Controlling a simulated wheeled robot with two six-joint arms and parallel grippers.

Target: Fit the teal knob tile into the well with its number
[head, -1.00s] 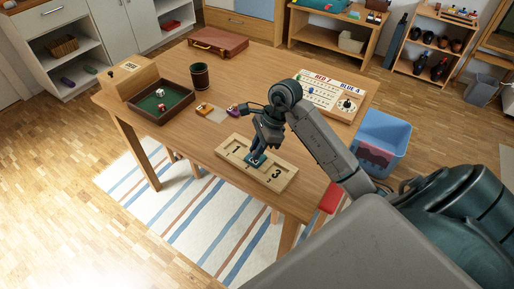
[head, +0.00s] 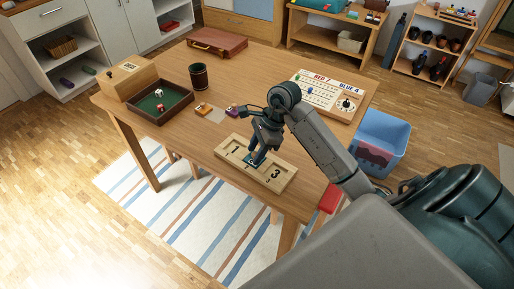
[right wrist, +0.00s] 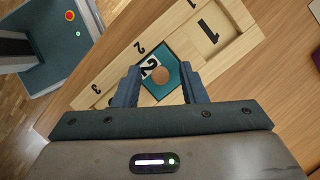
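The teal knob tile (right wrist: 177,58) bears a 2 and a round brown knob. It lies at the middle well of the pale wooden number board (head: 281,184), beside the board's small printed 2; I cannot tell if it is fully flush. My right gripper (right wrist: 163,75) is open, one finger on each side of the knob with gaps showing. In the head view my right gripper (head: 256,161) points down over the board's middle and partly hides the tile. The board's 1 (right wrist: 209,27) and 3 (head: 275,174) sections are on either side. My left gripper is not in view.
A dice tray (head: 160,112), a dark cup (head: 199,77), a wooden box (head: 128,77) and a briefcase (head: 218,42) stand on the table (head: 200,140). A score board (head: 322,92) lies behind my right arm. Small items (head: 203,109) sit left of my gripper.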

